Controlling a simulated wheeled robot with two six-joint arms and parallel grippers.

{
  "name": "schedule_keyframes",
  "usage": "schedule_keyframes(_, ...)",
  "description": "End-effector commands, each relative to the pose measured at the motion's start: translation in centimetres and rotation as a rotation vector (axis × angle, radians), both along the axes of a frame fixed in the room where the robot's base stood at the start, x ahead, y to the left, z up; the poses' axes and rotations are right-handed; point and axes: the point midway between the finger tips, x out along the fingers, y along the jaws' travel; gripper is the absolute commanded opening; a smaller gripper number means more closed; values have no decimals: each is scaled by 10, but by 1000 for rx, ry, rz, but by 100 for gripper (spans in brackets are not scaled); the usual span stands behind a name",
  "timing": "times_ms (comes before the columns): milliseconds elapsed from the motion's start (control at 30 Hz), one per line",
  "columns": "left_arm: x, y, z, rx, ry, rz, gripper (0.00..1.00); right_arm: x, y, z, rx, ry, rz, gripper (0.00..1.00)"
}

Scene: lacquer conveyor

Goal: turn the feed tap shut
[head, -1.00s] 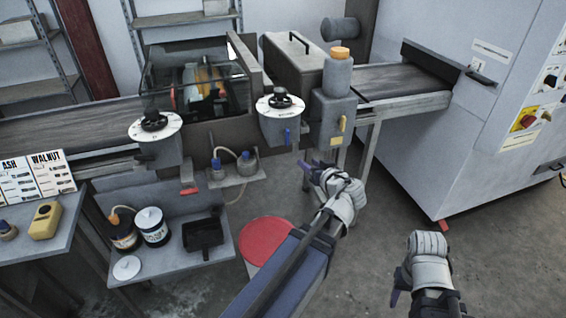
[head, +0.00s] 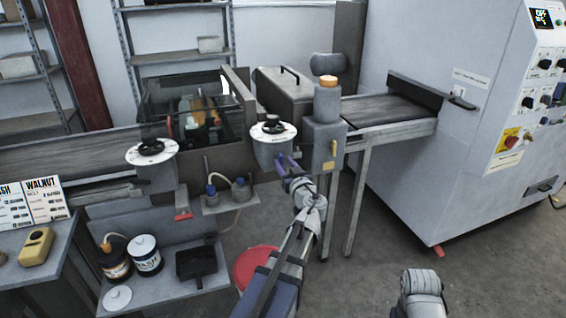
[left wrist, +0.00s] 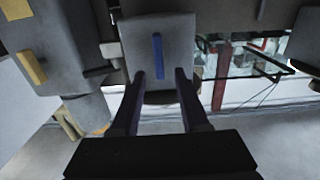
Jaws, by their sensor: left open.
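A blue upright lever, which looks like the feed tap, shows in the left wrist view (left wrist: 158,56) on the front of a grey housing (left wrist: 180,30). In the head view that housing (head: 268,153) carries a white dial with a black knob. My left gripper (head: 287,160) is open in front of the housing, its fingers covering much of the lever there. In the left wrist view its two dark fingertips (left wrist: 160,74) point at the housing, one either side of the lever's line. I cannot tell whether they touch it. The right gripper's fingers are out of frame.
A yellow lever (head: 333,148) is on the column just right; a red lever (head: 183,214) is lower left. Two blue-topped small pots (head: 238,190) stand on a shelf below. A red-topped drum (head: 254,265) stands on the floor. Open floor lies right.

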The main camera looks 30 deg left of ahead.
Motion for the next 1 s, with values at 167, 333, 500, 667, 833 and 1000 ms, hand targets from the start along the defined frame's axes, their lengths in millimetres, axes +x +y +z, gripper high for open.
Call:
schedule_keyframes(167,10,11,0,0,0,0,45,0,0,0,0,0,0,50)
schedule_keyframes(333,11,14,0,0,0,0,45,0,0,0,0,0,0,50)
schedule_keyframes(500,11,13,0,0,0,-1,45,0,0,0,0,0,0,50)
schedule_keyframes(667,11,13,0,0,0,-1,27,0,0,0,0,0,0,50)
schedule_keyframes(833,11,13,0,0,0,-1,8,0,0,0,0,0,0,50)
schedule_keyframes(1000,11,13,0,0,0,-1,0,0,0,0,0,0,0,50)
